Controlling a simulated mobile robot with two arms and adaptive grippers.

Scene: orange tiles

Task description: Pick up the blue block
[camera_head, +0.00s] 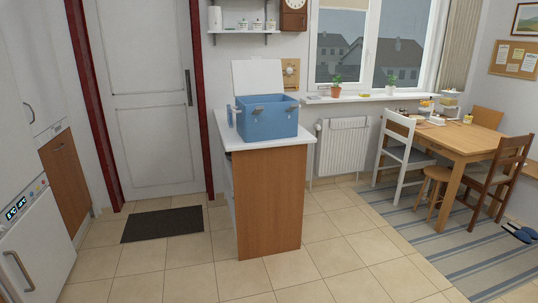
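A blue box (268,121) with a raised white lid (257,77) stands on the white top of a counter (265,145) with a wooden end panel. A small blue thing (231,116) shows at the box's left side; I cannot tell if it is a separate object or part of the box. I cannot make out a distinct blue block. The inside of the box is hidden by its front wall. Neither of my grippers is in view.
Tiled floor (200,265) is clear in front of the counter. A dark mat (162,225) lies before the door (150,100). At the right stand a wooden table (462,141), a white chair (398,150), a brown chair (500,175) and a stool (436,173) on a striped rug (450,245).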

